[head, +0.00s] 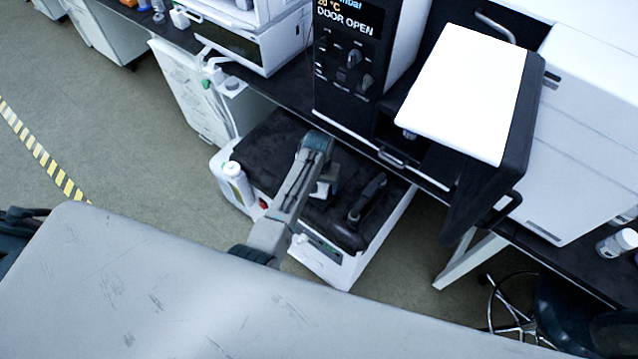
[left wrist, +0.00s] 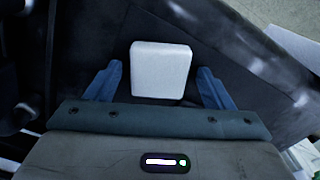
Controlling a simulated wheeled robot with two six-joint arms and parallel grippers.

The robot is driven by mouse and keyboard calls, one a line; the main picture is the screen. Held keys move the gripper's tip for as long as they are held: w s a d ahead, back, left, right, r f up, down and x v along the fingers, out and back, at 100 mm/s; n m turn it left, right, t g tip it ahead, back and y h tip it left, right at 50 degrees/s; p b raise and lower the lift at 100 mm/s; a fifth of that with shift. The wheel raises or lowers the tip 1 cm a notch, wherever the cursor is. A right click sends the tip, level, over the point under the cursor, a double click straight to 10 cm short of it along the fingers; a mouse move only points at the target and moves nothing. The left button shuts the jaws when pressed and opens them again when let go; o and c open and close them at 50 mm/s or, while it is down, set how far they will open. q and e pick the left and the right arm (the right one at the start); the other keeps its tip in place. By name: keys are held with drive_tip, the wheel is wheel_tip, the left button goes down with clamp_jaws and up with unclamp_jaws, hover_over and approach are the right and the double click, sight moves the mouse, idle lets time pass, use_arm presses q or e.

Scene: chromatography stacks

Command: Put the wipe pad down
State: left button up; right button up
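The wipe pad (left wrist: 161,70) is a white, rounded square block in the left wrist view, seen against a dark surface. My left gripper (left wrist: 158,84) is open, with one blue finger on each side of the pad. Gaps show between the pad and both fingers. Whether the pad rests fully on the surface is hard to tell. In the head view my left gripper (head: 325,187) is over the dark top (head: 268,150) of a low white unit, and a small pale patch there looks like the pad. My right gripper is not in view.
On the low unit, a white bottle (head: 237,183) stands at the left and a dark handled object (head: 367,200) lies right of the gripper.

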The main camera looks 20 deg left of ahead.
use_arm(q)
drive_tip(key=shift+r, duration=0.1)
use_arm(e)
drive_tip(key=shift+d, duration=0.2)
use_arm(q)
drive_tip(key=shift+r, duration=0.25)
wheel_tip(320, 180, up, 12)
drive_tip(key=b, duration=0.1)
drive_tip(key=shift+f, duration=0.15)
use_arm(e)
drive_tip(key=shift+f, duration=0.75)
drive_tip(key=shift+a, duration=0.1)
